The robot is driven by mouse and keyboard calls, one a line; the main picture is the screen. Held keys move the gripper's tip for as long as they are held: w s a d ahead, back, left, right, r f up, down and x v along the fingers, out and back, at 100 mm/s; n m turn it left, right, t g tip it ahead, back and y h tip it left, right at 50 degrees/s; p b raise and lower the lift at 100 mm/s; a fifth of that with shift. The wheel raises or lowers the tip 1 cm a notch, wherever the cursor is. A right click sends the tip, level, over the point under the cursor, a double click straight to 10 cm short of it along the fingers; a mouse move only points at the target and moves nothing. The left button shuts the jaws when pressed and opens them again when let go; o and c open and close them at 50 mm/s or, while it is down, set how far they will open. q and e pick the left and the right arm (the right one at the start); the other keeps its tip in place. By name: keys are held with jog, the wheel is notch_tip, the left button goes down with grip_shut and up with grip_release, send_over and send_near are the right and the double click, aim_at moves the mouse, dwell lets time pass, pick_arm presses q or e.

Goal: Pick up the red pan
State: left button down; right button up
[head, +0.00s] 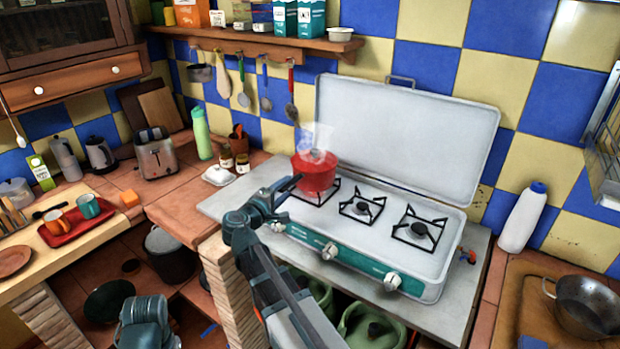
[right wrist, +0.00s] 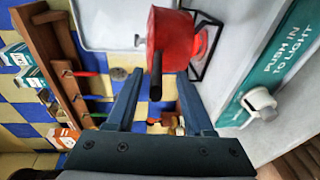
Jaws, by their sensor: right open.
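The red pan (head: 315,172) stands on the left burner of the stove (head: 450,260), with whitish steam above it. My right gripper (head: 287,190) is just left of the pan, at about the height of its side. In the right wrist view the red pan (right wrist: 172,38) is ahead of the fingertips. Its dark handle (right wrist: 156,78) points back toward the gap between the open fingers of my right gripper (right wrist: 161,84). I cannot tell whether a finger touches the handle. The handle is hard to make out in the head view.
The stove's raised lid (head: 395,140) stands behind the burners. A shelf (head: 260,42) with hanging utensils (head: 291,105) is above and behind. A toaster (head: 156,155), a green bottle (head: 201,132) and small jars (head: 242,163) stand to the left. A white bottle (head: 522,220) is right of the stove.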

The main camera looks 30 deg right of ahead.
aim_at(299, 176)
jog(key=shift+w+d, duration=0.1)
jog(key=shift+d, duration=0.15)
jog(key=x, duration=0.5)
jog(key=shift+d+r, duration=0.1)
jog(key=shift+d, duration=0.05)
grip_shut()
dwell(1.3)
